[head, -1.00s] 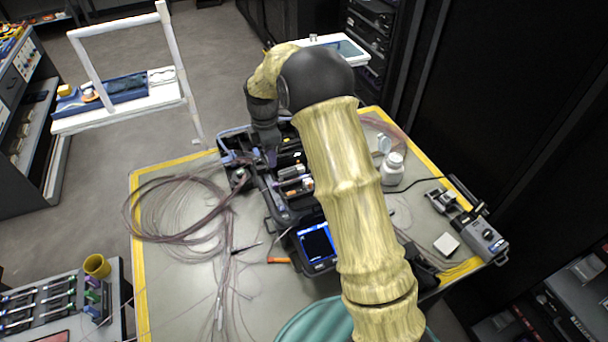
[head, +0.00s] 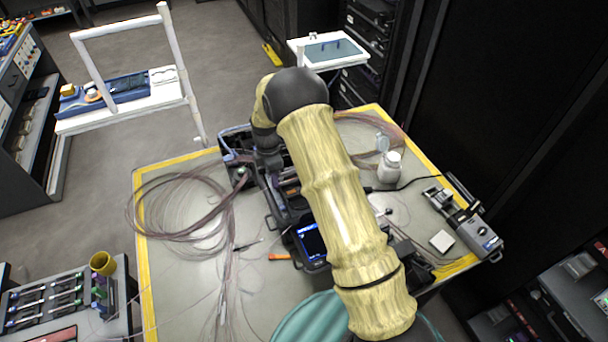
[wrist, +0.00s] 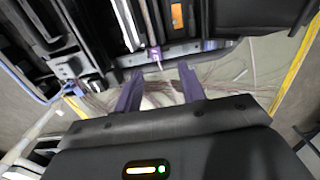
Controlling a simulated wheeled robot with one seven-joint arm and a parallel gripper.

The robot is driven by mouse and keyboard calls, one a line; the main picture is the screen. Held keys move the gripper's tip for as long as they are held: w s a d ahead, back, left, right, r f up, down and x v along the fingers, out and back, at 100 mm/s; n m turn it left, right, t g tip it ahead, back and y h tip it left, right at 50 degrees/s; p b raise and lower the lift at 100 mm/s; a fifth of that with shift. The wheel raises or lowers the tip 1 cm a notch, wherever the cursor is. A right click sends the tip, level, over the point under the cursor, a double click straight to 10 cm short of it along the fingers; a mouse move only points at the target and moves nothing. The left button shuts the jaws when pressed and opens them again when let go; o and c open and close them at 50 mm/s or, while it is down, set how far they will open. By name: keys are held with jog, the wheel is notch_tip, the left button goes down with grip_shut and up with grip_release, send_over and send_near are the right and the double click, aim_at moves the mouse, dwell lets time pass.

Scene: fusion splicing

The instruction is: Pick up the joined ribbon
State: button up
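My gripper (head: 270,162) is over the open black splicer case (head: 276,212) on the table, and my arm covers part of the case. A small purple piece (wrist: 157,56) shows just beyond the fingertips, at the edge of the dark case (wrist: 90,45). Thin ribbon strands (wrist: 163,88) lie below, seen past the fingers.
Coiled fibre (head: 180,208) covers the left of the table. The splicer's lit screen (head: 312,241) faces the near side. A white bottle (head: 390,168) and a grey device (head: 478,236) stand at the right. The yellow-edged table (head: 200,265) has some bare room at the front left.

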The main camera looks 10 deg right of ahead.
jog(key=shift+w+f+p, duration=0.15)
jog(key=shift+f+p, duration=0.45)
jog(key=shift+f, duration=0.5)
jog(key=shift+w+f+p, duration=0.1)
jog(key=shift+f+p, duration=0.45)
jog(key=shift+f, duration=0.55)
grip_shut()
